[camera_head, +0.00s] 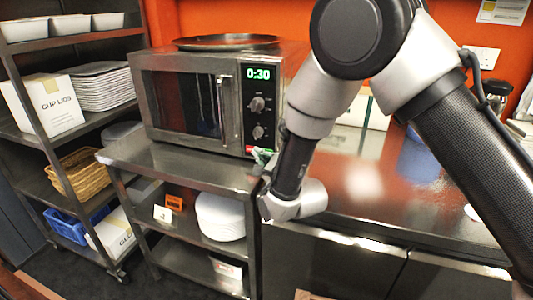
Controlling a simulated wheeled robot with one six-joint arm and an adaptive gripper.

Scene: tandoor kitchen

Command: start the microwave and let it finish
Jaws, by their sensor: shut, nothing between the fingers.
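The microwave (190,100) is a steel box on top of a metal shelf unit, its door closed with a vertical handle (224,110). Its green display (257,73) reads 0:30. Two round knobs (257,104) sit below the display. Small red and green buttons (250,150) show at the panel's bottom, partly covered on the right. My gripper (264,156) is small in view, shut and empty, at the panel's lower right corner beside the buttons. I cannot tell whether it touches them. My wrist hides part of the area below and right.
A dark round pan (227,42) lies on the microwave. The metal shelf unit (180,165) below holds white plates (220,216). At left, a rack holds a cup-lid box (45,105), stacked trays and a basket (85,173). A glossy counter (365,195) extends right, under my arm.

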